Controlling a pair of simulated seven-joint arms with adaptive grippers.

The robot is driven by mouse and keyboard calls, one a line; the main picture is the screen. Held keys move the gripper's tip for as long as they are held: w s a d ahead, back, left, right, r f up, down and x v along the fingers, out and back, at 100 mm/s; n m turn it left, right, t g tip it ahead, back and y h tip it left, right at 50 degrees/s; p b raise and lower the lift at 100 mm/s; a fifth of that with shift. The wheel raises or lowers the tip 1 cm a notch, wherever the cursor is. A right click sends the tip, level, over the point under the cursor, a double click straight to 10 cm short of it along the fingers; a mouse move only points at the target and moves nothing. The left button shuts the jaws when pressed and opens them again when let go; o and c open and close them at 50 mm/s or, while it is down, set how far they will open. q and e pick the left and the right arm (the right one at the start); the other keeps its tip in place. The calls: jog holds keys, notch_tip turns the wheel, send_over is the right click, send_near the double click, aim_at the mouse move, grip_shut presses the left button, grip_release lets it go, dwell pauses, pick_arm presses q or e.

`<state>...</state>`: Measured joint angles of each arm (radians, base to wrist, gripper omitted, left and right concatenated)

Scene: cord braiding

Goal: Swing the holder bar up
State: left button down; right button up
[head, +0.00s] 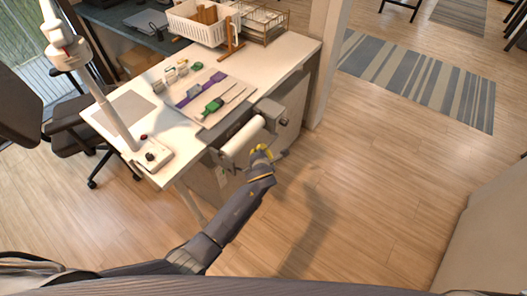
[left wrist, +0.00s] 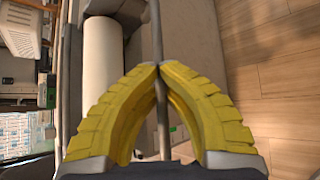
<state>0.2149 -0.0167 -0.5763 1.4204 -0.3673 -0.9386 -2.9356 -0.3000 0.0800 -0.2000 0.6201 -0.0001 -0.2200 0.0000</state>
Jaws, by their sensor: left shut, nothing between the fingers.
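A thin grey bar (left wrist: 158,28), which looks like the holder bar, runs lengthwise beside a white roll (left wrist: 101,60) in the left wrist view. The roll also shows in the head view (head: 243,136), mounted at the front edge of the white table. My left gripper (head: 261,150) has yellow fingers and is just in front of the roll. In the left wrist view its fingertips (left wrist: 151,66) meet, with the bar passing behind them. It is shut and empty; whether it touches the bar I cannot tell. My right gripper is not in view.
On the white table (head: 283,73) lie a board with purple and green tools (head: 213,105), a white basket (head: 197,24) and a wire rack (head: 262,22). A white lamp stand (head: 112,115) stands at the left. The floor (head: 380,170) to the right is clear.

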pick_arm(q)
jog(key=c, duration=2.1)
grip_release()
jog(key=shift+a+f, duration=0.3)
jog(key=shift+a, duration=0.25)
jog(key=o, duration=0.6)
jog(key=shift+r, duration=0.1)
jog(key=shift+d, duration=0.25)
jog(key=shift+s+r, duration=0.1)
jog(key=v, duration=1.1)
jog(key=shift+s+r, duration=0.2)
jog(key=shift+s, duration=0.15)
jog(key=shift+r, duration=0.1)
